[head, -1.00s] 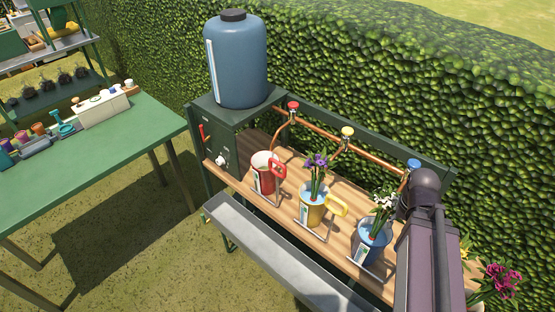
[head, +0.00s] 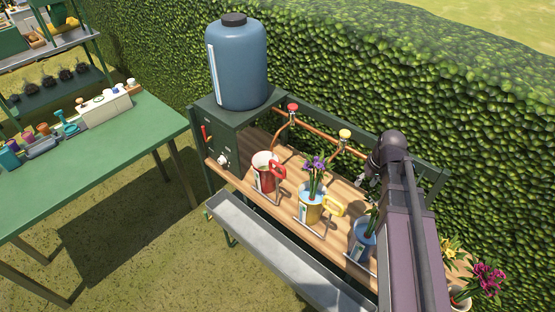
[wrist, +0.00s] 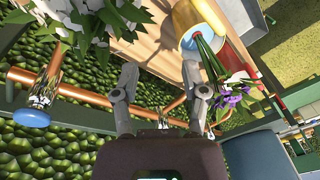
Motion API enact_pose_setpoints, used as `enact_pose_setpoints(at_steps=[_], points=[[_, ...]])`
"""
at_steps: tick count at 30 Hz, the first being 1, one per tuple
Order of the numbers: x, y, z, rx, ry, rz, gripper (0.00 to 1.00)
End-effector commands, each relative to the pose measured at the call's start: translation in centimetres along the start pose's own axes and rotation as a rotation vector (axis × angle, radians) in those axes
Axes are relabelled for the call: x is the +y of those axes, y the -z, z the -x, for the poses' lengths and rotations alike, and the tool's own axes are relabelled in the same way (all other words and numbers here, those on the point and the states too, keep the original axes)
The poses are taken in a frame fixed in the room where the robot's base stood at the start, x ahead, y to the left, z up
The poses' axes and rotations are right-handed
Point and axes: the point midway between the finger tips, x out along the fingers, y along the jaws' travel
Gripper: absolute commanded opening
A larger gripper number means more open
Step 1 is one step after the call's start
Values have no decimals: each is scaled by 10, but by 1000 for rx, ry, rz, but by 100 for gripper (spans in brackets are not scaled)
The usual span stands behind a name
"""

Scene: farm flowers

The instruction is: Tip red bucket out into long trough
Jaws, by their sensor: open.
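The red bucket (head: 264,181) stands upright at the left end of the wooden shelf, with its red handle to the right. It looks empty of flowers. The long trough (head: 272,254) is a grey metal channel running along the shelf's front, lower than the buckets. My gripper (head: 366,180) is above the right part of the shelf, behind the blue bucket and well apart from the red one. In the wrist view, my gripper (wrist: 160,68) has its two fingers apart with nothing between them.
The yellow bucket (head: 311,207) with purple flowers stands between the red bucket and the blue bucket (head: 361,245), which my arm partly hides. A copper pipe (head: 318,133) with taps runs behind. A blue tank (head: 237,65) stands left. A green table (head: 95,155) is further left.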

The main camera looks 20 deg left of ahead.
Motion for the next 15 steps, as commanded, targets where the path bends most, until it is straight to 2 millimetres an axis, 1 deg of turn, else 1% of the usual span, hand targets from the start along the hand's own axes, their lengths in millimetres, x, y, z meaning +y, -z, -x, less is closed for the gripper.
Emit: enact_pose_setpoints(at_steps=[1, 5, 6, 8, 9, 12, 15], points=[[-14, 25, 0, 8, 21, 62, 57], [-59, 73, -2, 37, 85, 236, 57], [-75, 87, -2, 48, 106, 293, 57], [-99, 108, -3, 63, 136, 375, 57], [-115, 120, -4, 74, 155, 427, 57], [-150, 144, -5, 99, 196, 538, 57], [-178, 161, -5, 120, 227, 623, 57]])
